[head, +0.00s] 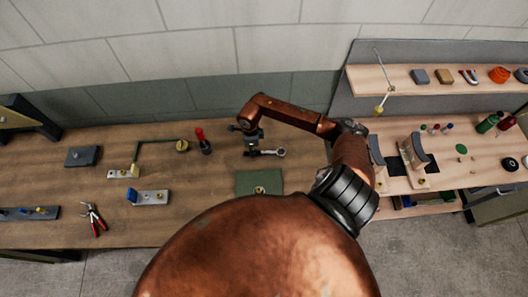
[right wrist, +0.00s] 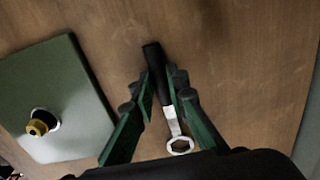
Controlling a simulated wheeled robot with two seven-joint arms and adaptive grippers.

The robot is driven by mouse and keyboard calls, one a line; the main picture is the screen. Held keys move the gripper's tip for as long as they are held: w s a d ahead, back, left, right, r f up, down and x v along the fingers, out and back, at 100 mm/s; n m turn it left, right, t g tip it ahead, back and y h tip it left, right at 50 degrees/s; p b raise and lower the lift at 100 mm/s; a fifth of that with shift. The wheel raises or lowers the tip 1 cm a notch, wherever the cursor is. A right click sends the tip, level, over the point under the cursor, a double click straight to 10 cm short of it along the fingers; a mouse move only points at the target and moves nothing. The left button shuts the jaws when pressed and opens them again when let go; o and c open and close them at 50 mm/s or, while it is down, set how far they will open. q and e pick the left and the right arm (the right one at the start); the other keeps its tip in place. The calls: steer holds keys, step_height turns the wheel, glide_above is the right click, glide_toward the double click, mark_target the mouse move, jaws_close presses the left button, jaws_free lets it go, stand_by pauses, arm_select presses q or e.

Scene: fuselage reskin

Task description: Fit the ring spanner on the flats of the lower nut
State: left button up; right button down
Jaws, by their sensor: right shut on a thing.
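The ring spanner (head: 270,153) has a black handle and a bright ring end. In the right wrist view the spanner (right wrist: 170,122) lies between the fingers, its ring pointing toward the bottom. My right gripper (right wrist: 159,88) is shut on the black handle; in the head view this gripper (head: 252,142) is small and dark. I cannot tell if the spanner touches the table. A brass nut (right wrist: 38,127) stands on a green plate (right wrist: 75,85), left of and apart from the spanner; I cannot tell if it is the lower nut. My left gripper is out of view.
A red-handled tool (head: 203,140), a bent green tube (head: 150,142) with brass ends, a grey bracket (head: 150,197) and pliers (head: 95,218) lie on the wooden bench (head: 205,215). A second bench with a shelf (head: 430,85) stands at right. Bare wood surrounds the spanner.

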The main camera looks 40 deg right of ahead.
steer(key=shift+w, duration=0.15)
steer(key=shift+r+p, duration=0.55)
steer(key=shift+r, duration=0.7)
steer(key=shift+r+p, duration=0.5)
steer(key=shift+r, duration=0.15)
steer(key=shift+r+p, duration=0.55)
steer(key=shift+r, duration=0.55)
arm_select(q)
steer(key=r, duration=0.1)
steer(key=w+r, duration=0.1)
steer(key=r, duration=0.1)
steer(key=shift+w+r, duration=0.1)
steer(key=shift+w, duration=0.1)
